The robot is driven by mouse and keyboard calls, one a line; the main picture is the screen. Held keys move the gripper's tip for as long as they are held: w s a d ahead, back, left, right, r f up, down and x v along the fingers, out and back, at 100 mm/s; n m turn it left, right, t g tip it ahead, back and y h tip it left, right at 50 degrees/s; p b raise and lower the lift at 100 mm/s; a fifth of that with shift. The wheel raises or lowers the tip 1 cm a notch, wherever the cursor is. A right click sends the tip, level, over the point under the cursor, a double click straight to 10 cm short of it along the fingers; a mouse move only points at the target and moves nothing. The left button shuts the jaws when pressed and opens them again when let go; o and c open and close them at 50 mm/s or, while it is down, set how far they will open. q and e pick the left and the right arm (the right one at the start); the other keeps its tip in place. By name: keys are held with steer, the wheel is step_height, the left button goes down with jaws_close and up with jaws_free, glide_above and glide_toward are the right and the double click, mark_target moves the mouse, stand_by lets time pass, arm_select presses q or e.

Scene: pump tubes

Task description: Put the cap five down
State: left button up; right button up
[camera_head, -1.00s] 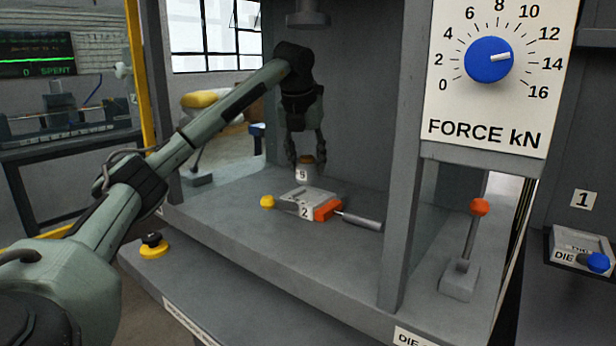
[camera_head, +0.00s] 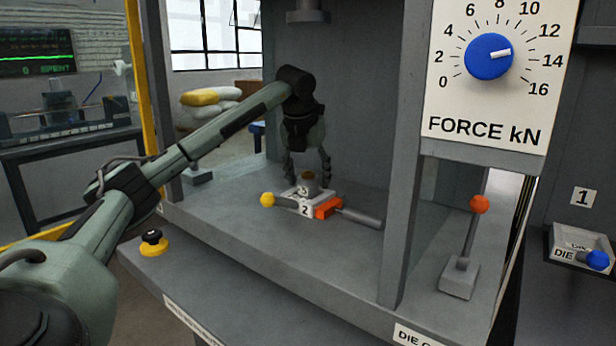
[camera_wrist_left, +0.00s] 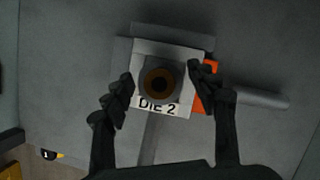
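The cap five (camera_head: 309,186) is a small grey cylinder with a brown round top and a partly readable number on its front. It sits upright on the pale block marked DIE 2 (camera_head: 304,210). The left wrist view shows the cap's dark ring and brown centre (camera_wrist_left: 158,86) over the die (camera_wrist_left: 178,108). My left gripper (camera_head: 308,176) points down above the die, its fingers apart on both sides of the cap. In the left wrist view a gap shows between each finger and the cap. My right gripper is not in view.
A yellow-knobbed handle (camera_head: 268,200) and an orange clamp (camera_head: 327,208) with a grey rod flank the die. A grey post (camera_head: 400,200) and red-knobbed lever (camera_head: 478,205) stand to the right. A press ram (camera_head: 307,14) hangs above. The bed's front is clear.

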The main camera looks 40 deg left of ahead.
arm_select(q)
steer(key=shift+r, duration=0.15)
steer(key=v, duration=1.2)
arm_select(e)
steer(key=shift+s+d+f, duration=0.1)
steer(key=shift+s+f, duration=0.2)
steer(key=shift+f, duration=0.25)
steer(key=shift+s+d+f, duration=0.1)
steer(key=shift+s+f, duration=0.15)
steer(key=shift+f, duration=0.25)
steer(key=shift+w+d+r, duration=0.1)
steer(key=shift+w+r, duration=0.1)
